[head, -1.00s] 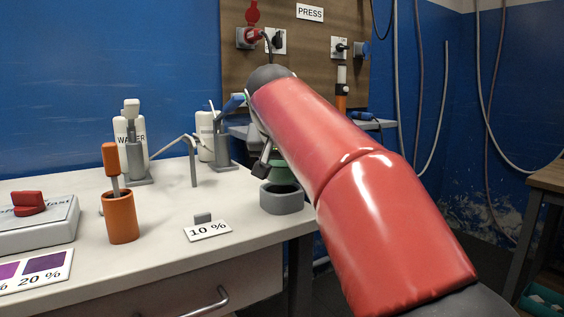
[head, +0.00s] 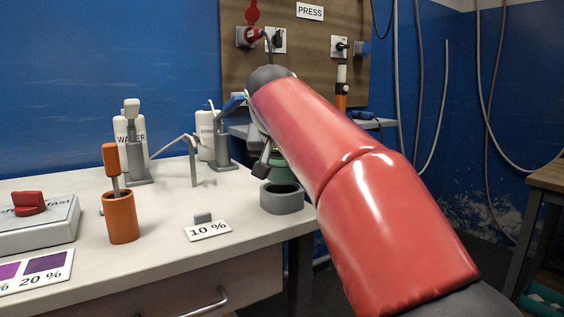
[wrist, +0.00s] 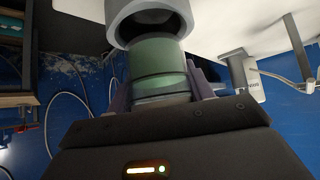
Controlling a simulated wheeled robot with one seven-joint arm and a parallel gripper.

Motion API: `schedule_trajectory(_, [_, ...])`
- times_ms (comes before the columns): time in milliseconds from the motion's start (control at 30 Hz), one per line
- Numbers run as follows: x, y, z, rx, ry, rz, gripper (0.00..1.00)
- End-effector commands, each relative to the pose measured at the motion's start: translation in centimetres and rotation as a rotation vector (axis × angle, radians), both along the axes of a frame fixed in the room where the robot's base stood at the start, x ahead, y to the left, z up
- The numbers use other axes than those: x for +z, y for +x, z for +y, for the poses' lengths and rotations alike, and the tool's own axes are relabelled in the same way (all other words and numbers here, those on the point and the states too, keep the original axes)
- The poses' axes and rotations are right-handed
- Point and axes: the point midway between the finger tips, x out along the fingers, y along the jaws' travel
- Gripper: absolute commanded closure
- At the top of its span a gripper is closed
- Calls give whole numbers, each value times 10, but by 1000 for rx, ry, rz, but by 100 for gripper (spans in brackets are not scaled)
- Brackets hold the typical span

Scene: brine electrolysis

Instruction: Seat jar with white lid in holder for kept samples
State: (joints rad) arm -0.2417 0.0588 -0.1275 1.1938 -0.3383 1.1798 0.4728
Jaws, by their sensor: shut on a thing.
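The jar is a green glass cylinder (wrist: 155,58), held in my gripper (wrist: 157,88), whose fingers close on both sides of it. In the head view the green jar (head: 282,171) shows just above and behind the opening of a grey ring-shaped holder (head: 282,203) at the table's right corner. In the wrist view the holder (wrist: 135,12) is directly beyond the jar's free end, overlapping it in the picture. The holder's dark opening is visible, so the jar does not look seated. The white lid cannot be made out. My gripper (head: 264,160) is partly hidden by my arm.
A "10 %" card (head: 208,231) lies left of the holder. An orange cup (head: 121,219) with an orange-handled tool stands further left. A bent grey stand (head: 193,165) and white bottles (head: 128,140) are behind. The table's right edge is close to the holder.

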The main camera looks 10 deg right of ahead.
Motion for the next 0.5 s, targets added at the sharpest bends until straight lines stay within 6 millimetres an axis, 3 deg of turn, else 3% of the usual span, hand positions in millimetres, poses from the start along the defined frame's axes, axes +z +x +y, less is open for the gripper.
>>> schedule_trajectory(500, [-9,0,0,0,0,-1,80])
